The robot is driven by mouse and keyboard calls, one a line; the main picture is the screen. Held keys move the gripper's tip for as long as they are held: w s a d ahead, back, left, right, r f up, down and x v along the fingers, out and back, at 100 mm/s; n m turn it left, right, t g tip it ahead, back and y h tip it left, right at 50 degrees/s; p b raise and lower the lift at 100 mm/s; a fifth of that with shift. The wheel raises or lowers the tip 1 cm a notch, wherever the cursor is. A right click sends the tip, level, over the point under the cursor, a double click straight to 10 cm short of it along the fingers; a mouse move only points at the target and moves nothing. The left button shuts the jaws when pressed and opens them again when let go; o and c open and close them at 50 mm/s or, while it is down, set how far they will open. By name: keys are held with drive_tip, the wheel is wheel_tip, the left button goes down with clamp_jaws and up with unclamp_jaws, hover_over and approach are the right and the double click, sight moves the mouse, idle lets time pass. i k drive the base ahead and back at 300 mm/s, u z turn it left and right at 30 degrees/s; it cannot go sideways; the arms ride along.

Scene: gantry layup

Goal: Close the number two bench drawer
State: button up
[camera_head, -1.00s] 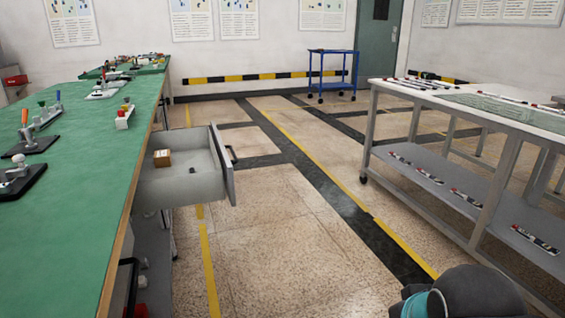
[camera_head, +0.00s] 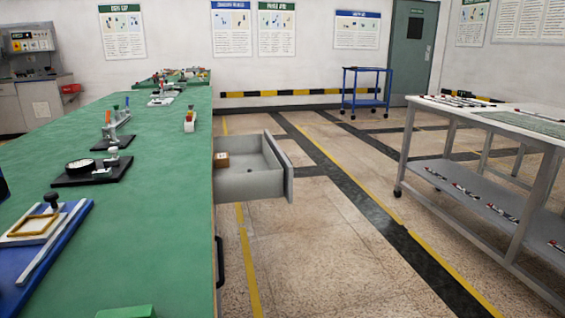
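One grey bench drawer (camera_head: 250,186) stands pulled out from the right side of the green-topped bench (camera_head: 150,215), over the aisle. Its front panel (camera_head: 288,180) faces right. A small brown box (camera_head: 222,160) and a small dark item lie inside it. No number shows on the drawer, so I cannot tell whether it is number two. A dark handle (camera_head: 220,262) shows nearer on the bench's side. My gripper is not in view.
A grey table with a lower shelf (camera_head: 470,195) stands on the right. A blue trolley (camera_head: 366,90) is at the back wall. Clamps and fixtures, including a blue one (camera_head: 50,250), sit on the bench. The aisle floor (camera_head: 320,240) between is clear.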

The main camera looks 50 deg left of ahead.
sight(271, 175)
drive_tip(key=u, duration=0.2)
drive_tip(key=i, duration=1.5)
drive_tip(key=u, duration=1.3)
drive_tip(key=i, duration=0.95)
drive_tip(key=u, duration=1.3)
drive_tip(key=i, duration=0.25)
drive_tip(key=u, duration=0.2)
drive_tip(key=k, duration=1.1)
drive_tip(key=z, duration=0.65)
drive_tip(key=i, duration=1.35)
drive_tip(key=u, duration=0.8)
